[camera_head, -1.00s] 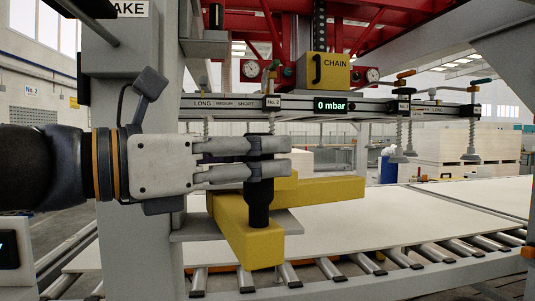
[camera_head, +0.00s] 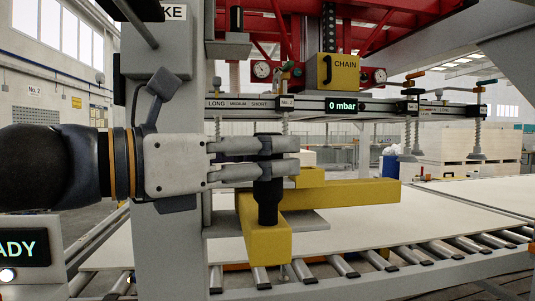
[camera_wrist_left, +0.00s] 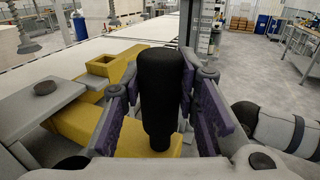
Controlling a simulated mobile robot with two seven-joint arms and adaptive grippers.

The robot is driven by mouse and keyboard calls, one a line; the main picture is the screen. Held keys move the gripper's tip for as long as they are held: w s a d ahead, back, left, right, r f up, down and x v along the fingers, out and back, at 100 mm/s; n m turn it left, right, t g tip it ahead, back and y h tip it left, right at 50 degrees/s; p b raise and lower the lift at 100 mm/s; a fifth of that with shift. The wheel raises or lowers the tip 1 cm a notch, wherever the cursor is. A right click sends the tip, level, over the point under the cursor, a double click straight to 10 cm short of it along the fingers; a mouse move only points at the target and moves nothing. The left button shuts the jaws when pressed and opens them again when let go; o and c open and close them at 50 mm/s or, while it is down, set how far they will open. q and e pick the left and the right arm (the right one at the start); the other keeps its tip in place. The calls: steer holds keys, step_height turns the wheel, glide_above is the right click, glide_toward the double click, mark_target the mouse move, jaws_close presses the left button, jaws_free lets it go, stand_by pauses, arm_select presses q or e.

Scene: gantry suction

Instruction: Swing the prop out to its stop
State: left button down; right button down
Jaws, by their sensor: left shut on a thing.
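The prop is a yellow L-shaped arm (camera_head: 345,194) beside the grey post. A short yellow bar (camera_head: 266,243) points toward me and carries an upright black handle (camera_head: 268,205). My left gripper (camera_head: 280,158) comes in from the left and is shut on the black handle. In the left wrist view the black handle (camera_wrist_left: 160,80) stands between the purple finger pads, with the yellow bar (camera_wrist_left: 140,135) below it. The handle's far side is hidden. My right gripper is not in view.
A roller conveyor (camera_head: 340,268) with a pale board (camera_head: 370,232) on it runs below the prop. The grey post (camera_head: 165,255) stands behind my gripper. A suction beam (camera_head: 385,106) and a red frame (camera_head: 295,40) hang above. Pale stacked boards (camera_head: 450,155) stand at the back right.

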arm_select(q)
steer(key=c, duration=1.2)
jaws_free()
steer(key=shift+a, duration=0.1)
steer(key=v, duration=0.7)
steer(key=shift+s+a, duration=0.1)
steer(key=shift+a, duration=0.15)
steer(key=shift+f, duration=0.1)
